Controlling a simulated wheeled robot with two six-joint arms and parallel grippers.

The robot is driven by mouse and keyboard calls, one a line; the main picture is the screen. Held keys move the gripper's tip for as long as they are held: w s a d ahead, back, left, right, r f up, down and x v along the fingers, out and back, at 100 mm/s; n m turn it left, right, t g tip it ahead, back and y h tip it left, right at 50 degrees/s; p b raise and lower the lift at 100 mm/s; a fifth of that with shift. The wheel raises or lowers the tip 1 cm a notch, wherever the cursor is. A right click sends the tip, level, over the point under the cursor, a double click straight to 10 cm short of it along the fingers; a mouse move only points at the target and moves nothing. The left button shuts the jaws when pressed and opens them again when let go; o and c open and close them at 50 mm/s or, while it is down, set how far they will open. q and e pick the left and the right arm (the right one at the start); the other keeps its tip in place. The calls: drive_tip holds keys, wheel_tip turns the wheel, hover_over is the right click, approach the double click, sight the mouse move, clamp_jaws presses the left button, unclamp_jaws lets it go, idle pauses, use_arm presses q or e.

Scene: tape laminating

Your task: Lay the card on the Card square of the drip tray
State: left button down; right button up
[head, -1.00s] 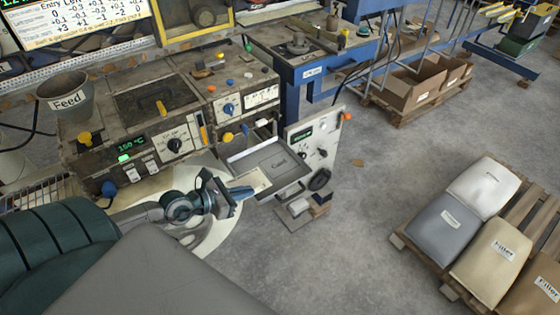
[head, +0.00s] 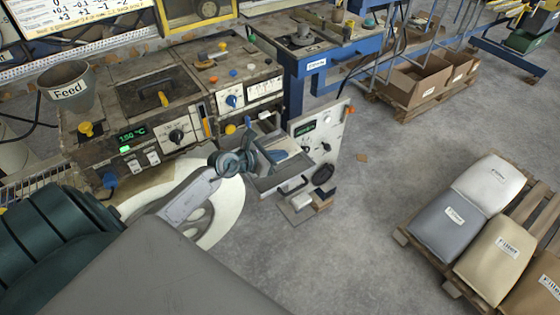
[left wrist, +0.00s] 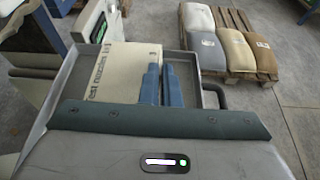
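The drip tray (head: 268,184) is a shallow grey tray on the machine's front, also in the left wrist view (left wrist: 212,98). The cream card (left wrist: 110,72), printed with sideways text, lies flat over the tray floor in the left wrist view, left of the fingers. I cannot tell whether it touches the floor. My left gripper (head: 284,155) reaches over the tray. Its blue fingers (left wrist: 161,82) are close together at the card's right edge and seem shut on it. The gripper hides the card's near end and, in the head view, the Card label. My right gripper is not in view.
The laminating machine (head: 150,110) with its knobs stands behind the tray. A white control panel (head: 325,135) rises at the tray's right. A pallet with filler bags (head: 447,222) stands at the right. Open floor lies between.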

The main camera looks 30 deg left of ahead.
use_arm(q)
drive_tip(key=shift+w+f, duration=0.1)
drive_tip(key=shift+w, duration=0.1)
drive_tip(key=shift+f, duration=1.65)
drive_tip(key=c, duration=1.6)
unclamp_jaws()
drive_tip(key=shift+f, duration=0.15)
drive_tip(key=shift+c, duration=0.2)
drive_tip(key=v, duration=1.2)
drive_tip(key=shift+a, duration=0.1)
